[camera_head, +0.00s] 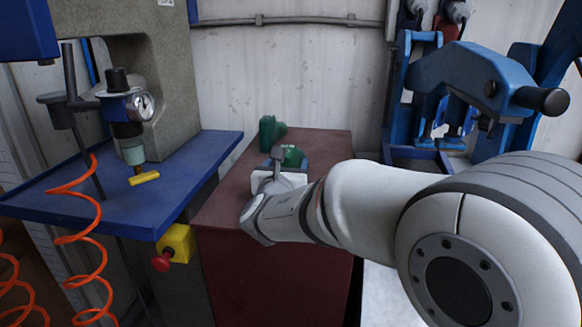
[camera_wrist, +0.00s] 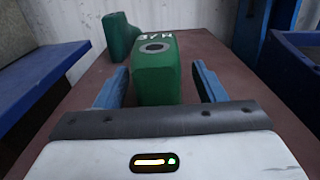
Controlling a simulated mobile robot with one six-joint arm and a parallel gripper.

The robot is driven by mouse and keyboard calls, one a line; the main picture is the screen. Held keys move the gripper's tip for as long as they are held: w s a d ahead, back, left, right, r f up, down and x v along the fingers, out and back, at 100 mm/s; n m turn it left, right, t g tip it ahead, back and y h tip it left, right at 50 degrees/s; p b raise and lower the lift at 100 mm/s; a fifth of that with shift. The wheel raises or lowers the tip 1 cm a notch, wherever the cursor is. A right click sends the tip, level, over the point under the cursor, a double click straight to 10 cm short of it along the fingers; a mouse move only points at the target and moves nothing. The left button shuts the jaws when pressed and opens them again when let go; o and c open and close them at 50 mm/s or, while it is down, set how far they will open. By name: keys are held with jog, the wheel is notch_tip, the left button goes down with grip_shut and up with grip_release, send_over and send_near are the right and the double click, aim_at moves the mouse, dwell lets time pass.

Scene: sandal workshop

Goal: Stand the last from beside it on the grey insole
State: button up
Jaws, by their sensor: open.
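A green last (camera_wrist: 158,80) with a dark round hole in its top and white lettering stands between the two blue fingers of my gripper (camera_wrist: 161,82) in the wrist view. The fingers are open, and gaps show on both sides of the last. In the head view my gripper (camera_head: 286,165) is over the red-brown cabinet top, with this last (camera_head: 293,155) partly hidden behind it. A second green last (camera_head: 269,132) stands farther back to the left; it also shows in the wrist view (camera_wrist: 119,36). I cannot make out the grey insole in either view.
The red-brown cabinet top (camera_head: 330,142) has bare room at the back right. A blue bench (camera_head: 60,196) with a press and gauge stands to the left, with a red stop button (camera_head: 162,261) below its edge. A blue machine (camera_head: 480,75) stands to the right.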

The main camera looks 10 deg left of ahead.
jog(key=shift+w, duration=0.1)
jog(key=shift+c, duration=0.2)
jog(key=c, duration=1.2)
grip_shut()
jog(key=shift+r, duration=0.15)
